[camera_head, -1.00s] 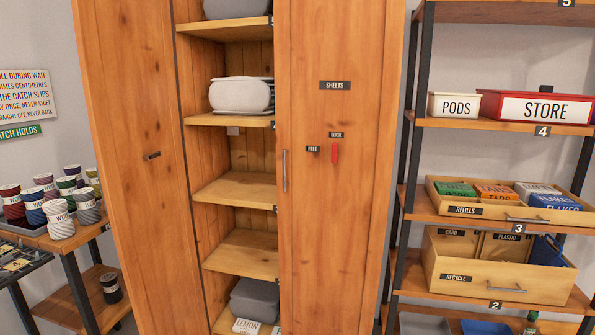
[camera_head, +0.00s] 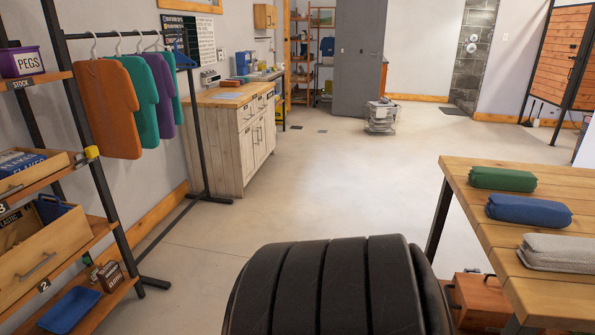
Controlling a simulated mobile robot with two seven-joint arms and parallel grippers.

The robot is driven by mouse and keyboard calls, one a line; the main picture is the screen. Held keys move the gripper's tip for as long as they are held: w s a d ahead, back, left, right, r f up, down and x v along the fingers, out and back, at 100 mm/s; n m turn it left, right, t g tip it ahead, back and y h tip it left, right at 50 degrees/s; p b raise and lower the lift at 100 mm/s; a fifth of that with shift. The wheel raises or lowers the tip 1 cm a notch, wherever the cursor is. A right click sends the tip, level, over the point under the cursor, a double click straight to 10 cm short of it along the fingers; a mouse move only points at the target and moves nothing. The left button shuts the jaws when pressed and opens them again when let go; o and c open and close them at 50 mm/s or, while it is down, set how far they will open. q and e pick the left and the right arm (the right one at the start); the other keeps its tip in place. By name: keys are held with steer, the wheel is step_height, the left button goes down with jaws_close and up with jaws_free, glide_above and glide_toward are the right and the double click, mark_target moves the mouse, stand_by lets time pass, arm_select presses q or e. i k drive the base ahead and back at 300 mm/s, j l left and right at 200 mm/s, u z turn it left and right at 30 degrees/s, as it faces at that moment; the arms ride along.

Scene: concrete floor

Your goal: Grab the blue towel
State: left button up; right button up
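A folded blue towel (camera_head: 529,211) lies on the wooden table (camera_head: 463,176) at the right. A folded green towel (camera_head: 502,179) lies just behind it and a folded grey towel (camera_head: 556,253) just in front, with small gaps between them. A black ribbed rounded part, probably of my own arm, fills the bottom middle of the view. Neither of my grippers shows, and nothing is seen touching the blue towel.
A rack with hanging garments (camera_head: 117,107) and a shelf unit (camera_head: 65,255) stand at the left. A wooden cabinet (camera_head: 217,143) stands behind the rack. Wooden boxes (camera_head: 476,298) sit under the table.

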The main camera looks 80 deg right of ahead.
mark_target(500, 207)
steer(key=z, duration=4.05)
